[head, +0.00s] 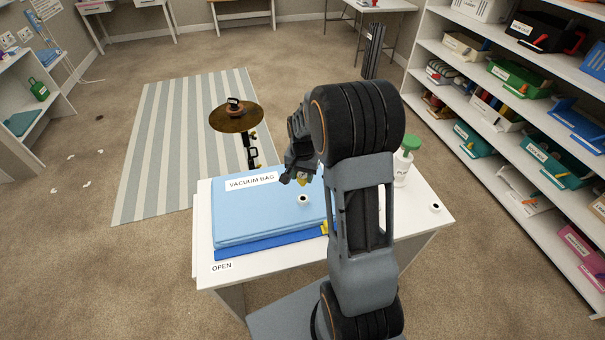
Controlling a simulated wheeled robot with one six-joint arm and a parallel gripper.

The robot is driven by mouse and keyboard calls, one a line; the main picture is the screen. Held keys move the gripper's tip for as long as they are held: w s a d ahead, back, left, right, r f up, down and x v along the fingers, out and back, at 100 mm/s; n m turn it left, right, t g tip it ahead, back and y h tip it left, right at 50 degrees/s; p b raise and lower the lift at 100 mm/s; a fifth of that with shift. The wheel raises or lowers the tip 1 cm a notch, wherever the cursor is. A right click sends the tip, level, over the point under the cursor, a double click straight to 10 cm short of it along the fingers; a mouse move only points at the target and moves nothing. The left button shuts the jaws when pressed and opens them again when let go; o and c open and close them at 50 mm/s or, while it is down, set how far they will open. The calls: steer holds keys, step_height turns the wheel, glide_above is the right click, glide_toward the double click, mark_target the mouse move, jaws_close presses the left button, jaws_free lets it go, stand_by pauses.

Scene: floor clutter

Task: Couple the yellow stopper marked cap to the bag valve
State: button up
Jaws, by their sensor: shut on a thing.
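The light blue vacuum bag (262,212) lies flat on the white table, with a "VACUUM BAG" label near its far edge. Its valve (303,199), a small white ring with a dark centre, is on the bag's right part. My gripper (301,180) is shut on the small yellow stopper (304,187). The stopper is just beyond the valve in the picture, and the two look apart. The fingers hide most of the stopper, and its marking cannot be read. My arm hides the bag's right side.
A white bottle with a green top (406,158) and a small white ring-shaped piece (436,208) stand on the table's right. An "OPEN" label (222,267) is at the front left. A cymbal (236,116) on a stand is behind the table. Full shelves (478,74) line the right.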

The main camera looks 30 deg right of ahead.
mark_target(303, 175)
steer(key=shift+f+b, duration=2.1)
steer(key=shift+f, duration=0.8)
steer(key=shift+f+b, duration=1.1)
steer(key=shift+f, duration=0.45)
steer(key=o, duration=1.1)
step_height(303, 175, up, 14)
steer(key=shift+f+p, duration=0.1)
steer(key=shift+p, duration=0.2)
